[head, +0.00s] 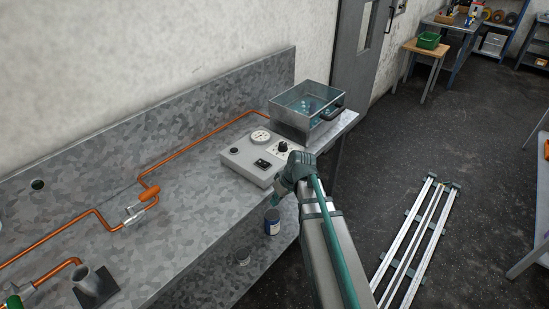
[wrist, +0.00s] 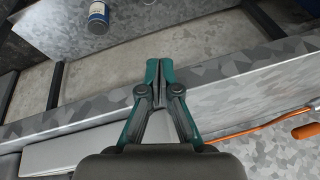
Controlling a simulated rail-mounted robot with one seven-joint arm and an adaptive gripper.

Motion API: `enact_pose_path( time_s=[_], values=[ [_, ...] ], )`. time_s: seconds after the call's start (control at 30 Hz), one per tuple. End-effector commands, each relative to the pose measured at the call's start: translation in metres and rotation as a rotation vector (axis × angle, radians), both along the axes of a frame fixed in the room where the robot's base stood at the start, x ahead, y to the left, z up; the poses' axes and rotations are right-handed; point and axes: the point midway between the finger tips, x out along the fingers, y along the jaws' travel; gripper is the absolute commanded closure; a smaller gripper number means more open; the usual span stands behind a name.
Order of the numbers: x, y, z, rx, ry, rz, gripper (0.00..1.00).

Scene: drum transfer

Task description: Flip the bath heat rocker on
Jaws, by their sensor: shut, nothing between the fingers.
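A light grey control box (head: 256,157) stands on the metal bench, with a round gauge (head: 261,136), a black knob (head: 283,146) and a black rocker switch (head: 262,164) on its top. The rocker is too small to tell which way it is tilted. A glass-walled bath (head: 308,108) with clear bluish contents stands behind the box. My gripper (head: 275,199) is in front of the box, near the bench's front edge, pointing down and apart from the rocker. In the wrist view my gripper (wrist: 161,68) is shut and empty above the bench edge.
Copper pipe (head: 190,147) runs along the bench to the bath. A blue-labelled can (head: 272,222) stands below the bench top; it also shows in the wrist view (wrist: 98,18). A pipe stub on a dark base (head: 94,285) stands at the near left. The bench middle is mostly clear.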

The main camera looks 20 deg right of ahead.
Motion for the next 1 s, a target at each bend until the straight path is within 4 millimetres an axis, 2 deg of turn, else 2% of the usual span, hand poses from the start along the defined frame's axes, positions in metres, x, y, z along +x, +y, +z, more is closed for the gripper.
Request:
enact_pose_path(
  time_s=[0.03, 0.17, 0.3, 0.5, 0.6, 0.8, 1.0],
  values=[
    [0.009, -0.003, 0.016, 0.001, -0.028, 0.008, 1.00],
    [0.025, -0.007, 0.055, 0.005, -0.099, 0.039, 1.00],
    [0.042, -0.012, 0.103, 0.007, -0.184, 0.075, 1.00],
    [0.058, -0.018, 0.167, 0.000, -0.294, 0.127, 1.00],
    [0.062, -0.020, 0.189, -0.003, -0.331, 0.145, 1.00],
    [0.065, -0.021, 0.212, -0.007, -0.369, 0.167, 1.00],
    [0.065, -0.021, 0.214, -0.007, -0.374, 0.168, 1.00]
  ],
)
